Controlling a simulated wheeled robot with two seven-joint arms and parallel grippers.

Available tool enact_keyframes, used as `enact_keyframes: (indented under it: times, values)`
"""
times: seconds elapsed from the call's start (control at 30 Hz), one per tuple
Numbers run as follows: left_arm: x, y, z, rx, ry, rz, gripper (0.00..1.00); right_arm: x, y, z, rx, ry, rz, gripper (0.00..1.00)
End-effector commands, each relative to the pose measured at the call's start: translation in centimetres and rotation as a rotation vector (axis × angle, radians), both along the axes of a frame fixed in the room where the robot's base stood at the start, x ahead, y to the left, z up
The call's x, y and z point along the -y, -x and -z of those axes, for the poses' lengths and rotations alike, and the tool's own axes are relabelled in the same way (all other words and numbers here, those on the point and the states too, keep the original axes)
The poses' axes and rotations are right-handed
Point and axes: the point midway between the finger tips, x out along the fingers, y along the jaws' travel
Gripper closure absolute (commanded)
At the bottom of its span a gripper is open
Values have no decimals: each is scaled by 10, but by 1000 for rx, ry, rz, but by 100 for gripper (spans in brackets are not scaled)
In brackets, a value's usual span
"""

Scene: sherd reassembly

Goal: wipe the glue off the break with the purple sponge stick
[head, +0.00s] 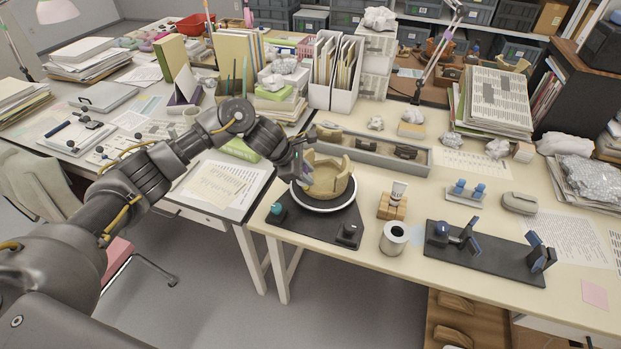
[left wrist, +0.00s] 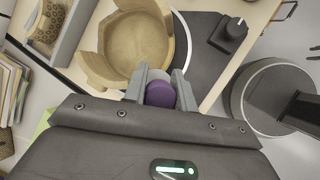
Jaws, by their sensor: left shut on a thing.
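The tan, open-topped pot (head: 338,185) has a jagged, stepped rim. It sits on a round turntable with a white rim (head: 325,208) on a black base. My left gripper (head: 299,168) is at the pot's left side in the head view. In the left wrist view its jaws (left wrist: 160,88) are shut on the purple sponge stick (left wrist: 160,94), whose rounded purple end shows between the fingers. The pot (left wrist: 137,45) lies just beyond the fingertips. I cannot tell whether the sponge touches the break, and no glue can be made out. My right gripper is not seen.
A grey tray of sherds (head: 427,162) lies behind the pot. To its right stand a glue tube (head: 398,190) on a wooden block (head: 391,208), a white-and-grey can (head: 394,238) and a black clamp stand (head: 485,262). The table's front edge is close.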

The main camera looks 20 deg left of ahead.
Motion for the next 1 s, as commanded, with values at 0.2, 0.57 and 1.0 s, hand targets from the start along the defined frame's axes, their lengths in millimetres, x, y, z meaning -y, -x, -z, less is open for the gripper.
enact_keyframes:
  times: [0.2,0.57,1.0]
  values:
    - [-1,3,-14,1,-1,0,86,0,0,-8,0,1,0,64]
    - [0,7,-33,1,0,0,86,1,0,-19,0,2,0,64]
    - [-1,13,-55,1,-2,1,86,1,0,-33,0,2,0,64]
